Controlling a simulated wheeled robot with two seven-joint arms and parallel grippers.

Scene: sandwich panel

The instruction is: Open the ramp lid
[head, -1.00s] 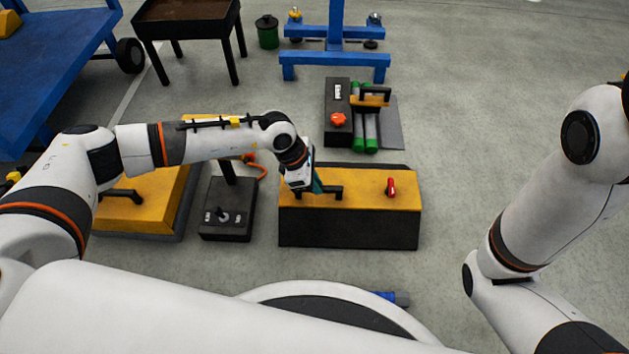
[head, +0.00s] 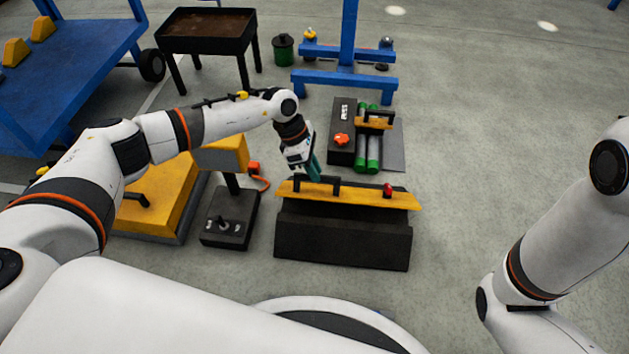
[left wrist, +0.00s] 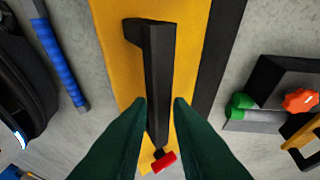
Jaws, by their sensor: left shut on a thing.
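The ramp lid (head: 352,197) is a yellow panel on a dark box (head: 340,242), with a black bar handle (head: 330,180) at its left and a small red part (head: 388,190) at its right. The lid is tilted up, its near edge raised off the box, and a dark gap shows beneath. My left gripper (head: 314,176) is shut on the black handle. In the left wrist view the green fingers (left wrist: 158,108) close on both sides of the handle (left wrist: 158,75), over the yellow lid (left wrist: 110,40). My right gripper is out of view; only its arm shows at the right.
A black control box with a joystick (head: 229,220) stands left of the ramp box, beside a yellow block with a handle (head: 155,200). Behind is a dark unit with green rollers and a red knob (head: 342,140). Floor at right is clear.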

